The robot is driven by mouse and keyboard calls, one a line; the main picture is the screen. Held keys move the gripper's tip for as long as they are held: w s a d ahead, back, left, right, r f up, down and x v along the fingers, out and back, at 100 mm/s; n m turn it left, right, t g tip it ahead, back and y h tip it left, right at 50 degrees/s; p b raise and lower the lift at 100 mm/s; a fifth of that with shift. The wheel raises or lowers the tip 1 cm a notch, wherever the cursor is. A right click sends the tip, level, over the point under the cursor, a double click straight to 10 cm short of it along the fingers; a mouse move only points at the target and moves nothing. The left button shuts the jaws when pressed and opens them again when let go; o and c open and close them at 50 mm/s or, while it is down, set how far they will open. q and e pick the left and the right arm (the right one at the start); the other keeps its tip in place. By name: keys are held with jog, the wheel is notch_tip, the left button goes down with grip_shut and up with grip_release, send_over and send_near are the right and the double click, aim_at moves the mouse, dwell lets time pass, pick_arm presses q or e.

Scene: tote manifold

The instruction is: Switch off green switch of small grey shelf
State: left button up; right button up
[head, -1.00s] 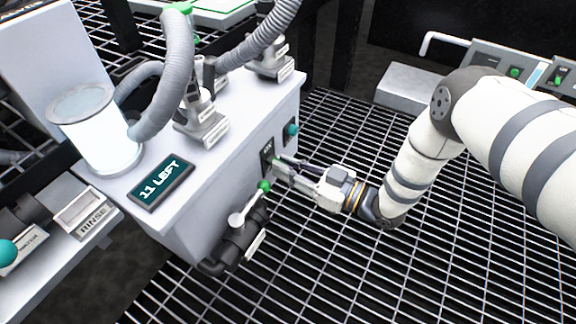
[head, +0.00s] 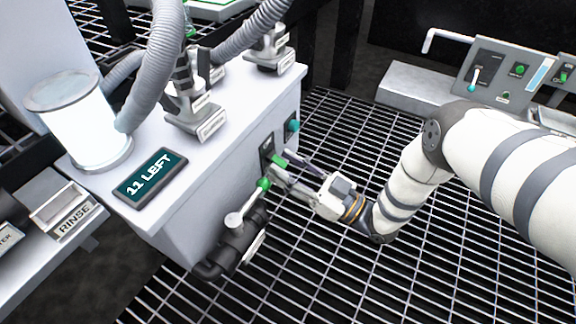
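A grey box-shaped unit (head: 200,205) with a "11 LEFT" display on top stands left of centre in the head view. On its right side is a dark switch plate (head: 266,147) with a green switch (head: 280,160) sticking out. My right gripper (head: 281,165) is at this switch, its fingers spread with one tip on either side of the green part. Whether a finger touches it I cannot tell. The switch's lower part is hidden by the fingers. My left gripper is not in view.
A black valve (head: 238,245) with a green-tipped white lever (head: 250,202) sits just below the gripper. A teal knob (head: 292,125) is further back on the same side. A control panel (head: 505,75) with green switches stands at the back right. Open grating lies around.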

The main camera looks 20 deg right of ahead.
jog(key=v, duration=1.2)
